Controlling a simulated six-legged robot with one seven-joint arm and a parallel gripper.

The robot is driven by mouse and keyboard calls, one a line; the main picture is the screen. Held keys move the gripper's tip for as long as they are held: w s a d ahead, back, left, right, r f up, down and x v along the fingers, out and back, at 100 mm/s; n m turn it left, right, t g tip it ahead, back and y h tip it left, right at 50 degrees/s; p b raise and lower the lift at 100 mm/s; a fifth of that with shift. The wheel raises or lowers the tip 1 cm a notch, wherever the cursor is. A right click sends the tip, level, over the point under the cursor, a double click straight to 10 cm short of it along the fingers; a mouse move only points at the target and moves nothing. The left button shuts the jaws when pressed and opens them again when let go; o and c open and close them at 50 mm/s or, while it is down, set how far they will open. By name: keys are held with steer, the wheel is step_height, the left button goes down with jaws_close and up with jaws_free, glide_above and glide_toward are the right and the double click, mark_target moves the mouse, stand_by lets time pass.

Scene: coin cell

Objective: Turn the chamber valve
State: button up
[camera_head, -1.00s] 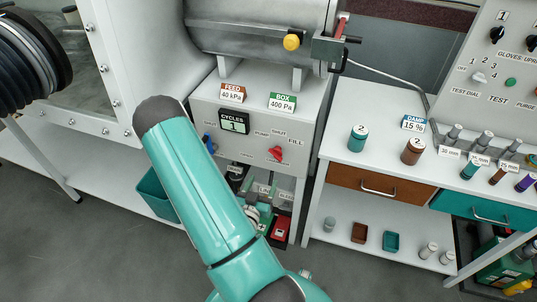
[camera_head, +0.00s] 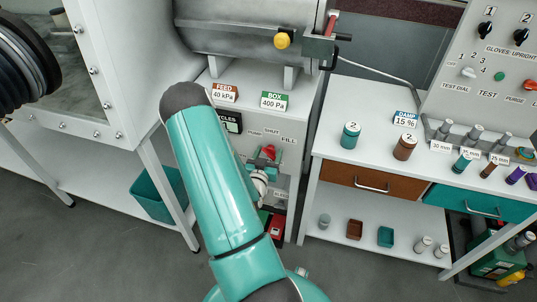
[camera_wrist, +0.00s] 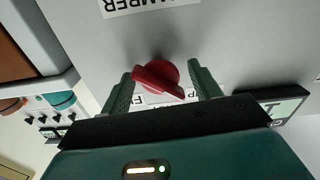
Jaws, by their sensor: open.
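The chamber valve is a red knob (camera_head: 268,151) on the grey front panel, below the BOX 400 Pa sign. In the wrist view the red knob (camera_wrist: 157,78) lies between my two green fingers, with its raised grip running slightly aslant. My gripper (camera_wrist: 160,70) is open, with one finger on either side of the knob and a visible gap at each side. In the head view my gripper (camera_head: 263,163) is at the panel, right in front of the knob. An upside-down label ending in "AMBER" (camera_wrist: 150,5) shows near the knob; small lettering behind the knob is partly hidden.
My upper arm hides the left of the panel and part of the CYCLES display (camera_head: 233,122). A bench (camera_head: 345,170) with bottles and drawers stands close on the right. A teal bin (camera_head: 155,195) stands on the left lower shelf.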

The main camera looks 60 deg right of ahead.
steer(key=c, duration=1)
steer(key=shift+o, duration=0.2)
steer(key=shift+m, duration=0.3)
steer(key=m, duration=0.9)
steer(key=shift+m, duration=0.3)
steer(key=m, duration=0.5)
steer(key=shift+m, duration=0.3)
steer(key=m, duration=0.4)
steer(key=shift+w, duration=0.1)
